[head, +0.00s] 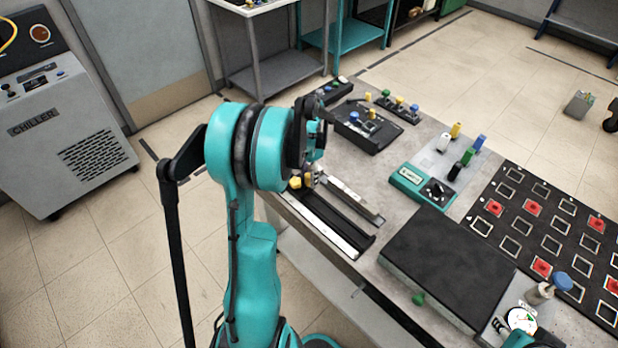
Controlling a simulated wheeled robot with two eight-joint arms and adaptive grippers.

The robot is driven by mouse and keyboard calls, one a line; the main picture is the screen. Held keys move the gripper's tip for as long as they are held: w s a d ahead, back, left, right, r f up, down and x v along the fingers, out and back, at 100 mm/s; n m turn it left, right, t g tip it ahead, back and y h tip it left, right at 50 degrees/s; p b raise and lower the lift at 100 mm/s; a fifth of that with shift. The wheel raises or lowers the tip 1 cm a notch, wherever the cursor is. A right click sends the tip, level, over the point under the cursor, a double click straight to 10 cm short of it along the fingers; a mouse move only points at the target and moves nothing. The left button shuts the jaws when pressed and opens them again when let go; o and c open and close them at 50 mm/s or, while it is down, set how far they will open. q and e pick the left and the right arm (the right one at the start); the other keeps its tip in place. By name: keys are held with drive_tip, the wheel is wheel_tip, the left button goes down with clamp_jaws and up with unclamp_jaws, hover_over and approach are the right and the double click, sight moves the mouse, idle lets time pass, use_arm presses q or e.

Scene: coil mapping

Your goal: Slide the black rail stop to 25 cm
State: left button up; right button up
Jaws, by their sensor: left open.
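A long black rail (318,222) with a pale scale strip along its front side lies near the table's left edge. A yellow knob (295,182) and dark parts sit at its far end, beside my left gripper. The black rail stop cannot be told apart clearly from these dark parts, and the scale marks are too small to read. My left gripper (312,172) is open at the far end of the rail. My own arm hides part of it, so I cannot tell whether it touches anything.
A narrow metal bar (350,198) lies right of the rail. A black box with knobs (366,130) stands behind, and a large dark flat block (448,262) stands to the right. A teal meter (420,187) and a black grid board (545,232) lie farther right.

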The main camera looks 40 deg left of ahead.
use_arm(q)
wheel_tip(320, 180, up, 10)
drive_tip(key=shift+r, duration=0.15)
idle(0.6)
drive_tip(key=s+d+r+n+t, duration=0.1)
drive_tip(key=s+d+t, duration=0.2)
drive_tip(key=d, duration=0.9)
drive_tip(key=s+d+r+n+t, duration=0.1)
drive_tip(key=s+d+n+t, duration=0.1)
drive_tip(key=s+d, duration=0.6)
drive_tip(key=d+t, duration=0.1)
drive_tip(key=d, duration=0.4)
drive_tip(key=shift+s+d+r+n+t, duration=0.2)
drive_tip(key=shift+s+r+n+t, duration=0.1)
drive_tip(key=shift+t, duration=0.1)
drive_tip(key=shift+s+d+f, duration=0.2)
drive_tip(key=shift+d+f, duration=0.15)
drive_tip(key=shift+d, duration=0.05)
drive_tip(key=shift+c, duration=0.3)
